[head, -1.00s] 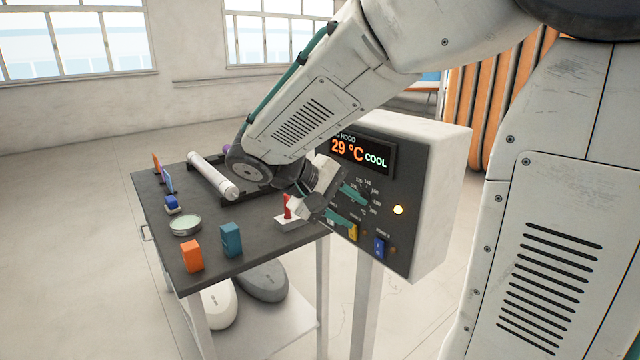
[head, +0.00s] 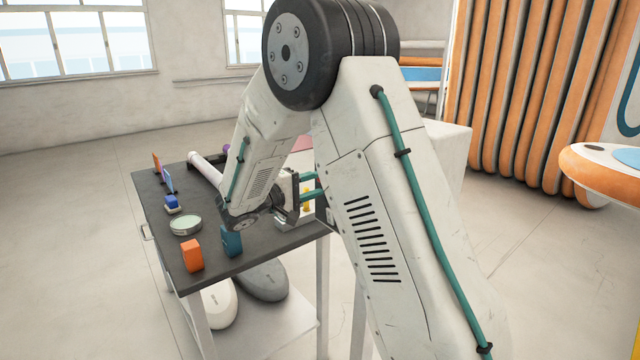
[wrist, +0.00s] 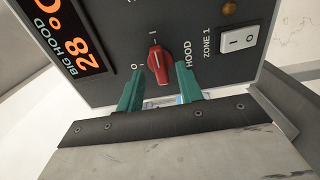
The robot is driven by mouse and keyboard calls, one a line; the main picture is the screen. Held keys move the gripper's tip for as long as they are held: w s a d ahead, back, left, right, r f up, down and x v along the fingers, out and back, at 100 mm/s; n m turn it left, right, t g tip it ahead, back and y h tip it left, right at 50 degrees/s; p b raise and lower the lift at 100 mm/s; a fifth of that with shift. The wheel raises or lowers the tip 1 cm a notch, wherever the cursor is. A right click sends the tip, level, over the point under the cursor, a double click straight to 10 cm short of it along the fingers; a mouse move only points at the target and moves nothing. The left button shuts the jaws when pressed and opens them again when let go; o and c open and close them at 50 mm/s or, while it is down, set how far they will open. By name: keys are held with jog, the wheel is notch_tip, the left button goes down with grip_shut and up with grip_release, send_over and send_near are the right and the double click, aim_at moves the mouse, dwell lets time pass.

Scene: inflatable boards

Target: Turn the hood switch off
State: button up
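The hood switch (wrist: 158,63) is a red rotary knob on the dark control panel (wrist: 215,75), beside the printed word HOOD. Its white pointer line aims at the I mark; the O mark is off to its left in the wrist view. My gripper (wrist: 160,88) is open. Its two teal fingers point at the panel, one on each side of the knob's lower end, with a gap to the knob visible. In the head view my gripper (head: 311,185) reaches rightward toward the panel, whose face is hidden by my arm.
A white rocker switch (wrist: 237,40) marked ZONE 1 and an orange lamp (wrist: 229,8) sit near the knob. The display (wrist: 62,35) reads 28 °. The dark table (head: 205,260) holds an orange block (head: 193,255), a teal block (head: 231,240) and a round dish (head: 186,225).

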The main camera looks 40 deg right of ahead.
jog(key=shift+d, duration=1.15)
jog(key=shift+c, duration=0.3)
jog(key=c, duration=0.6)
jog(key=shift+o, duration=0.2)
